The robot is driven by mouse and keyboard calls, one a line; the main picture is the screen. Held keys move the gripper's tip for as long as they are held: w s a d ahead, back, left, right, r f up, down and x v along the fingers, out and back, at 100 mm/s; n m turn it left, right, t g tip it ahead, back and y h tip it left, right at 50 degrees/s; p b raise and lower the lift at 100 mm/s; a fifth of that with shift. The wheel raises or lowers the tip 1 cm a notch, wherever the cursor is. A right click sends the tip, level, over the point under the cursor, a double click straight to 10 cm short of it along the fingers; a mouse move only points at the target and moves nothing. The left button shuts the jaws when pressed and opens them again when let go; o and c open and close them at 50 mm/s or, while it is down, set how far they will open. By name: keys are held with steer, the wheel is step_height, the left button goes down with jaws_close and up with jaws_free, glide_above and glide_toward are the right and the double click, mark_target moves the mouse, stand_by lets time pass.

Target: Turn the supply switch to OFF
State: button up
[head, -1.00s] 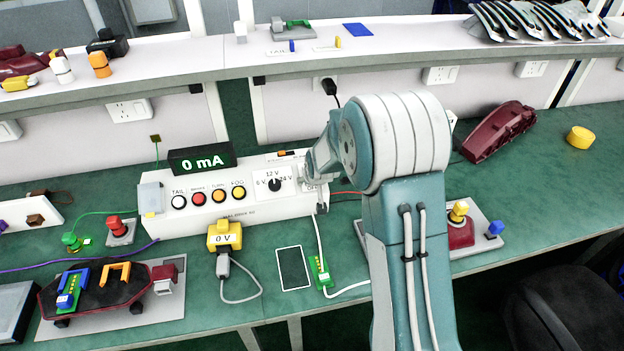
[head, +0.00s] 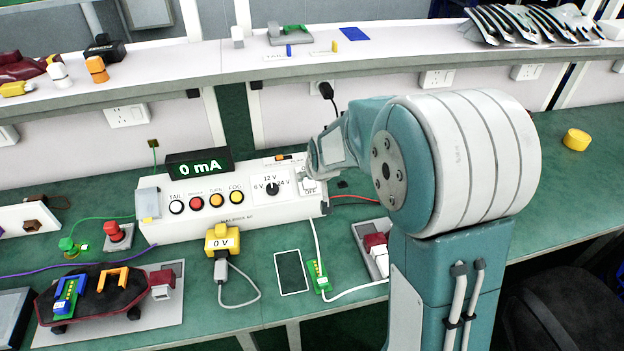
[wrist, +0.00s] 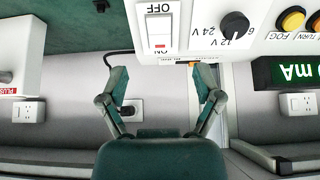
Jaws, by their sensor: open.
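The supply switch (wrist: 159,25) is a white rocker in a white plate at the top of the wrist view, which looks upside down. OFF is printed at its upper end in that view and ON at its lower end, where a red mark shows. Which end is pressed in, I cannot tell. My gripper (wrist: 160,88) is open and empty, its two fingers spread below the switch in that view and apart from it. In the head view, my gripper (head: 309,172) is at the right end of the white bench unit (head: 205,226), partly covering the switch area.
A voltage knob (head: 272,188) and several round buttons sit beside the switch. The display (head: 200,163) reads 0 mA. A shelf edge (head: 420,80) runs behind the unit. A yellow 0 V block (head: 222,238) and a cable stand in front.

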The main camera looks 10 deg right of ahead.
steer(key=shift+v, duration=0.85)
steer(key=w+r+g, duration=0.2)
steer(key=w, duration=0.4)
steer(key=shift+g, duration=0.3)
steer(key=x, duration=1.1)
steer(key=shift+w+f, duration=0.1)
steer(key=c, duration=0.9)
steer(key=o, duration=0.9)
